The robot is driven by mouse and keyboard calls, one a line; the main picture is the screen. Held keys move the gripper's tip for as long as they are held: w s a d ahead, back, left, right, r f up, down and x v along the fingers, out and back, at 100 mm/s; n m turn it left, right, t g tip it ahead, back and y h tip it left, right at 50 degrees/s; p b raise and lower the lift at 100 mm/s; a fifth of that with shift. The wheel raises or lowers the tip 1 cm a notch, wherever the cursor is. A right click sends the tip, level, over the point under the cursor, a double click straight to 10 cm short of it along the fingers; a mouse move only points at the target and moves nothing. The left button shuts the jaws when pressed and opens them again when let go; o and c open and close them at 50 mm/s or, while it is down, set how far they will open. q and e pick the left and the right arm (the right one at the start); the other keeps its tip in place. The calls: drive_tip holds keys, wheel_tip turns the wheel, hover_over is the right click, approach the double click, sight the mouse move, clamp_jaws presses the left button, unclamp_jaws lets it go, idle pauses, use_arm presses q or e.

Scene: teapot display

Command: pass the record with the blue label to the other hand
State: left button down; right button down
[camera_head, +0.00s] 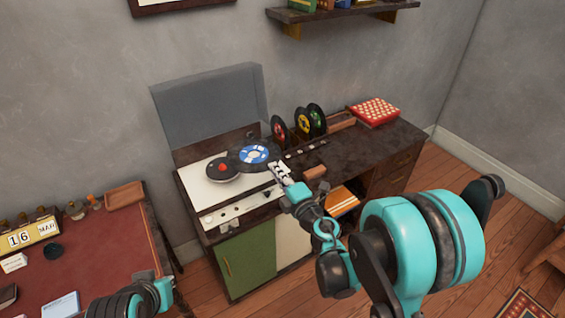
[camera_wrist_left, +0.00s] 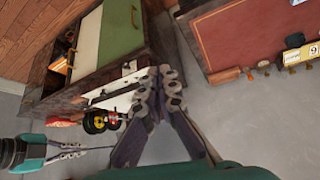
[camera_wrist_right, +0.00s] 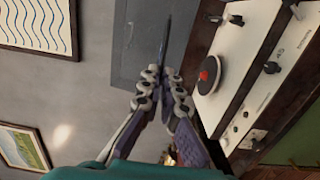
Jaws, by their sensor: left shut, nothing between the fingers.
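The record with the blue label (camera_head: 254,154) is black, with a blue and white centre. My right gripper (camera_head: 279,172) is shut on its edge and holds it in front of the record player (camera_head: 205,192). In the right wrist view the record (camera_wrist_right: 166,40) shows edge-on between the fingertips (camera_wrist_right: 161,78). The left wrist view shows my right gripper (camera_wrist_left: 70,150) at the lower left, with the thin record edge beside it. My left gripper (camera_wrist_left: 160,78) is shut and empty, apart from the record.
The player's platter (camera_head: 222,169) has a red centre, and its grey lid (camera_head: 210,105) stands open. Several records (camera_head: 304,123) stand upright behind, near a red patterned box (camera_head: 374,111). A red-topped desk (camera_head: 95,245) with a calendar (camera_head: 30,237) is at left.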

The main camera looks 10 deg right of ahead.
use_arm(q)
drive_tip(key=c, duration=2.3)
unclamp_jaws()
drive_tip(key=o, duration=0.6)
use_arm(e)
drive_tip(key=s+a+r+n+g+y, duration=0.3)
drive_tip(key=s+a+n+y, duration=0.1)
drive_tip(key=a+y, duration=0.3)
drive_tip(key=shift+s+r+n+g, duration=0.15)
drive_tip(key=shift+r+n+g, duration=0.15)
drive_tip(key=shift+n, duration=0.2)
use_arm(q)
drive_tip(key=w+d+r+n+g+h, duration=0.2)
drive_tip(key=w+d+n+h, duration=0.2)
drive_tip(key=w+d+h, duration=0.55)
drive_tip(key=w+a+r+n+t+h, duration=0.1)
drive_tip(key=w+a+r+h, duration=0.2)
drive_tip(key=w+h, duration=0.15)
drive_tip(key=w+a+r+t+h, duration=0.1)
drive_tip(key=w+a+r+h, duration=0.15)
drive_tip(key=w, duration=0.25)
drive_tip(key=x, duration=1.1)
drive_tip(key=shift+d, duration=0.4)
